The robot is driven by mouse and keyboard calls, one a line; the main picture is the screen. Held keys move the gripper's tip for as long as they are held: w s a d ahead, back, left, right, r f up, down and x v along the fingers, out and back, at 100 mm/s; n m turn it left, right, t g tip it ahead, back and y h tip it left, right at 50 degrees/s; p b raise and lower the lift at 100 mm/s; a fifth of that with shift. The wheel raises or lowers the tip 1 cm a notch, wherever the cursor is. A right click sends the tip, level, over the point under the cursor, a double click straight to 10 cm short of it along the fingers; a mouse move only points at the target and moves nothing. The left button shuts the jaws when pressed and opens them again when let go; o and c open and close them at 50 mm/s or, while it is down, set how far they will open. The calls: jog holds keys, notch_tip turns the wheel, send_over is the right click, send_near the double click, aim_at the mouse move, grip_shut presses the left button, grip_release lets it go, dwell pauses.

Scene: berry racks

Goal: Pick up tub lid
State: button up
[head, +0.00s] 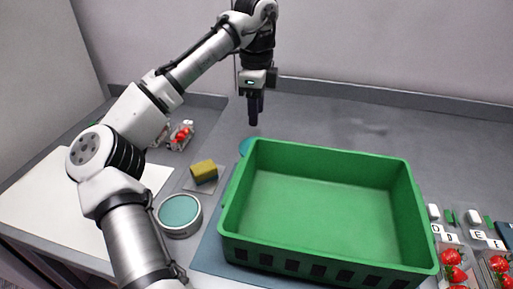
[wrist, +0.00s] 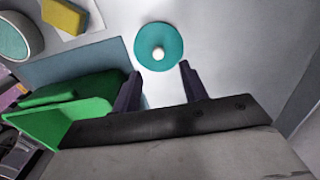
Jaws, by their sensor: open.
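The tub lid is a teal disc with a pale round knob at its centre, lying flat on the grey surface. The wrist view shows the lid (wrist: 172,37) whole, just beyond my fingertips. In the head view only a sliver of the lid (head: 244,147) shows behind the green crate's corner. My gripper (head: 253,118) points down above the surface behind the crate. In the wrist view my gripper (wrist: 159,76) is open and empty, its dark fingers spread on either side below the lid. A round grey tub (head: 180,231) with a teal inside stands left of the crate.
The large empty green crate (head: 320,158) stands on a blue mat (head: 213,248), close to the lid. A yellow sponge (head: 203,171) lies beside the tub. Strawberry punnets (head: 181,134) sit farther left, with more at right. The surface behind the crate is clear.

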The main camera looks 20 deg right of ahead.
aim_at(257, 136)
notch_tip(257, 136, down, 2)
jog(key=shift+f, duration=0.15)
jog(key=f, duration=0.5)
jog(key=shift+s+f, duration=0.25)
jog(key=shift+f, duration=0.05)
grip_shut()
